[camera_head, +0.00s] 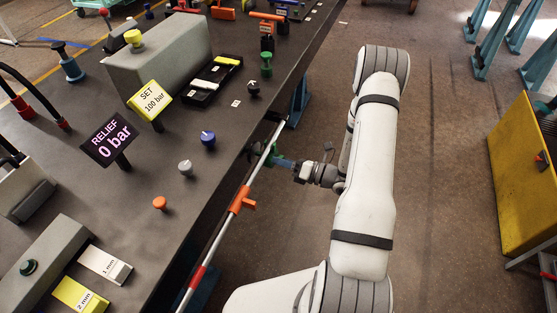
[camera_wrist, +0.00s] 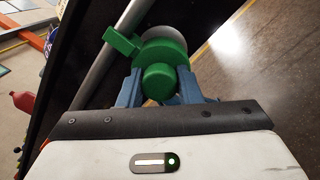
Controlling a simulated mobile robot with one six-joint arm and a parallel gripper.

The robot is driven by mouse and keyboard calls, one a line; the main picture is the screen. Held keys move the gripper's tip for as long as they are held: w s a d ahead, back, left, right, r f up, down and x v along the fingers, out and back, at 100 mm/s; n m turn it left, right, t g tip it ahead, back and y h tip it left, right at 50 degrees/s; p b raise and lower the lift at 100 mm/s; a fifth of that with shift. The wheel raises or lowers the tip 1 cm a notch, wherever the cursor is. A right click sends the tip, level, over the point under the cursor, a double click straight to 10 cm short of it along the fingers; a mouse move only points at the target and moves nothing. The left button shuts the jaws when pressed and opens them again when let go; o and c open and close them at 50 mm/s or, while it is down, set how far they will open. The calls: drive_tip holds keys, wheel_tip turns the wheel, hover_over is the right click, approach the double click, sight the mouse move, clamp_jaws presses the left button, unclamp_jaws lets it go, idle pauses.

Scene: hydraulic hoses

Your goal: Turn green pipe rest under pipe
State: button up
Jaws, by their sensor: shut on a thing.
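The green pipe rest (camera_wrist: 165,52) shows in the wrist view between the blue fingers of my gripper (camera_wrist: 160,92), which is shut on it. Its round green knob faces the camera and a green arm reaches to the upper left, beside the grey pipe (camera_wrist: 104,62). In the head view the green rest (camera_head: 272,157) is small, next to the pipe (camera_head: 222,228) along the table's edge. My gripper (camera_head: 283,163) reaches it from the right. Whether the green arm touches the pipe, I cannot tell.
An orange rest (camera_head: 241,200) sits farther down the pipe, with a red band (camera_head: 197,277) below it. The dark table (camera_head: 170,226) carries knobs, a black sign reading "RELIEF 0 bar" (camera_head: 109,139) and a yellow "SET 100 bar" sign (camera_head: 150,100).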

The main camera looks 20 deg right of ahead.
drive_tip(key=shift+w+d+r, duration=0.25)
drive_tip(key=shift+d, duration=0.05)
drive_tip(key=o, duration=0.8)
drive_tip(key=shift+c, duration=0.2)
drive_tip(key=shift+o, duration=1)
drive_tip(key=shift+s+f, duration=0.1)
drive_tip(key=shift+f, duration=0.05)
drive_tip(key=shift+a, duration=0.1)
drive_tip(key=v, duration=0.8)
